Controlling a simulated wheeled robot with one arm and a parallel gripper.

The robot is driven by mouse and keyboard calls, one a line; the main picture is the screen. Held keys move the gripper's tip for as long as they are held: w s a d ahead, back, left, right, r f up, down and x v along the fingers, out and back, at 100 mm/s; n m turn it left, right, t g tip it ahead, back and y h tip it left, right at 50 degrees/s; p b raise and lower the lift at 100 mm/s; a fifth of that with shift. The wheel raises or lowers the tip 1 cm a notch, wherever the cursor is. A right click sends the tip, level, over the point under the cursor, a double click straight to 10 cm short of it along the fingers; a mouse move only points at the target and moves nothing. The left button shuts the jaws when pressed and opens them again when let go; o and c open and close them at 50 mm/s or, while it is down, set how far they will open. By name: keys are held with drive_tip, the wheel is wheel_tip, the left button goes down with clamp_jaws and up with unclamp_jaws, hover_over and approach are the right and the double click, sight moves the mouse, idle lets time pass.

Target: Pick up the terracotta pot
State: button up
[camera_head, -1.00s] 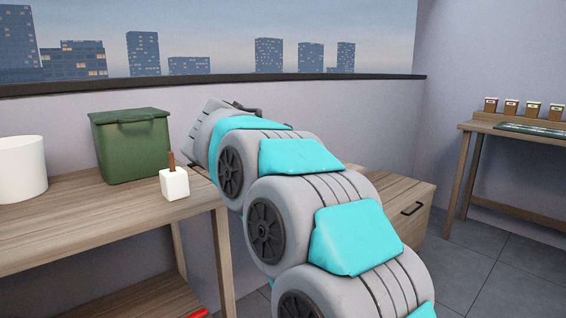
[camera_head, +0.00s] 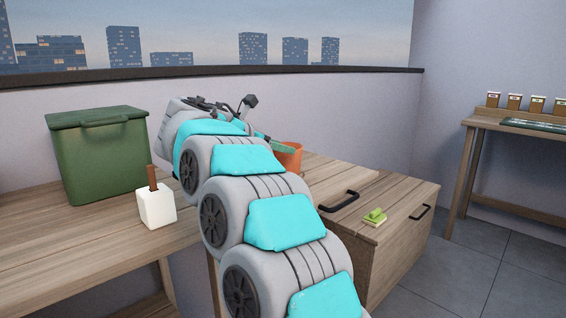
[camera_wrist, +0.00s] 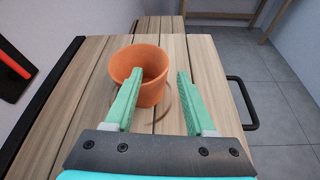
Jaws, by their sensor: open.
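The terracotta pot (camera_wrist: 148,68) stands upright on a wooden cabinet top in the wrist view, its open mouth visible. In the head view the pot (camera_head: 290,157) shows only partly, behind my arm and gripper. My gripper (camera_wrist: 157,78) is open with two green fingers. In the wrist view the left finger overlaps the pot's lower front, and the right finger is to the right of the pot with a gap. I cannot tell whether the left finger touches it. Nothing is held.
The wooden cabinet (camera_head: 405,205) has black handles and a green-yellow item (camera_head: 375,217) on top. A table at left bears a green bin (camera_head: 100,155) and a white block with a brown stick (camera_head: 157,206). A side table (camera_head: 480,124) stands at right. A red-and-black object (camera_wrist: 14,68) is at the wrist view's left.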

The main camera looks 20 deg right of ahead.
sight(300, 153)
drive_tip(key=b+x, duration=0.1)
drive_tip(key=x, duration=0.5)
drive_tip(key=shift+d+f, duration=0.3)
drive_tip(key=shift+d, duration=0.05)
clamp_jaws()
idle(0.5)
